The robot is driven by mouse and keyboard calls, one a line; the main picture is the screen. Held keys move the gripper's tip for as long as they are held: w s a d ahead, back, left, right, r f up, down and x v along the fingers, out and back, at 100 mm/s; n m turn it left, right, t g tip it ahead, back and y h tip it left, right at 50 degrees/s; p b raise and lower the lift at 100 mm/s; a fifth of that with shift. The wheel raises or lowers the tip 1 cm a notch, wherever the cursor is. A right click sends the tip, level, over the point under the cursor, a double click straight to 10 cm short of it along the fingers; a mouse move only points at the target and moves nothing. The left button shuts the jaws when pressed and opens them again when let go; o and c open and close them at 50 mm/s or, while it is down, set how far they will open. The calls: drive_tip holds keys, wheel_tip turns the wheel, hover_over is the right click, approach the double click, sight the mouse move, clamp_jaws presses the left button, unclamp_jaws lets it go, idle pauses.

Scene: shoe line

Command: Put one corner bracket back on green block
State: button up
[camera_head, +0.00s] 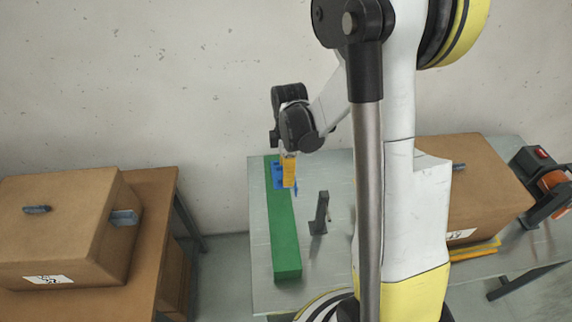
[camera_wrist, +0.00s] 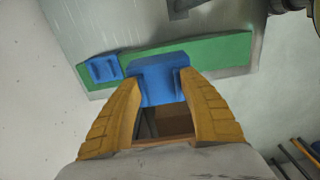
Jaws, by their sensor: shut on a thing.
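The long green block (camera_head: 284,235) lies on the grey table; it also shows in the wrist view (camera_wrist: 222,52). My gripper (camera_head: 290,182) is over the far end of the block, pointing down. In the wrist view my orange fingers (camera_wrist: 161,86) are shut on a blue corner bracket (camera_wrist: 160,74). The held bracket overlaps the block in this view; I cannot tell whether it touches the block. A second blue bracket (camera_wrist: 104,69) sits at the block's end, just left of the held one. In the head view the brackets are small and partly hidden by my fingers.
A dark upright stand (camera_head: 320,213) is on the table right of the block. A cardboard box (camera_head: 480,190) and an orange-and-black tape dispenser (camera_head: 548,184) are farther right. Another box (camera_head: 60,230) stands on a brown table at left. Bare tabletop (camera_head: 335,260) lies near the stand.

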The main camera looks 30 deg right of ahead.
drive_tip(key=b, duration=0.3)
hover_over(287, 203)
wheel_tip(287, 203, down, 7)
drive_tip(key=shift+a, duration=0.1)
wheel_tip(287, 203, down, 6)
drive_tip(key=b, duration=0.5)
drive_tip(key=shift+f, duration=0.25)
drive_tip(key=shift+f+b, duration=0.4)
drive_tip(key=shift+b, duration=0.7)
idle(0.9)
drive_tip(key=o, duration=1.6)
drive_tip(key=shift+o, duration=0.2)
drive_tip(key=shift+r+p, duration=2.35)
drive_tip(key=shift+r, duration=1.15)
